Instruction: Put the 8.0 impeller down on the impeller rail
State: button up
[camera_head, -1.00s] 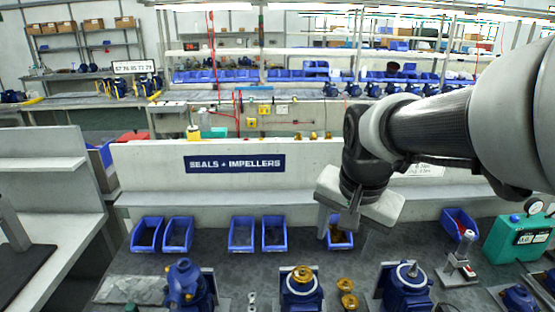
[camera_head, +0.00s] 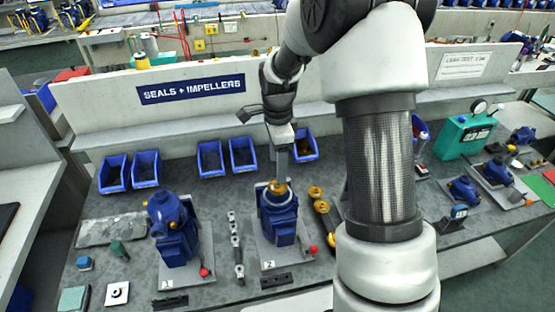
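My gripper (camera_head: 280,176) points down over the blue pump (camera_head: 280,222) on the plate marked 2. Its fingers reach down to a brass impeller (camera_head: 278,188) at the top of that pump; I cannot tell whether they are closed on it or only in front of or above it. To the right, brass impellers (camera_head: 316,192) stand in a row that runs toward the front, probably on the impeller rail; my arm hides part of this row. No size mark such as 8.0 is readable on any impeller.
Another blue pump (camera_head: 173,228) stands to the left, with a row of small metal parts (camera_head: 235,240) between the two. Blue bins (camera_head: 210,158) line the back of the bench. A green tester (camera_head: 464,136) stands at right. My arm hides the bench right of centre.

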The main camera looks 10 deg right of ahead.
jog(key=shift+f+b, duration=1.35)
jog(key=shift+f, duration=0.85)
jog(key=shift+f+b, duration=0.25)
jog(key=shift+b, duration=0.05)
jog(key=shift+f+b, duration=0.55)
jog(key=shift+f, duration=0.2)
grip_shut()
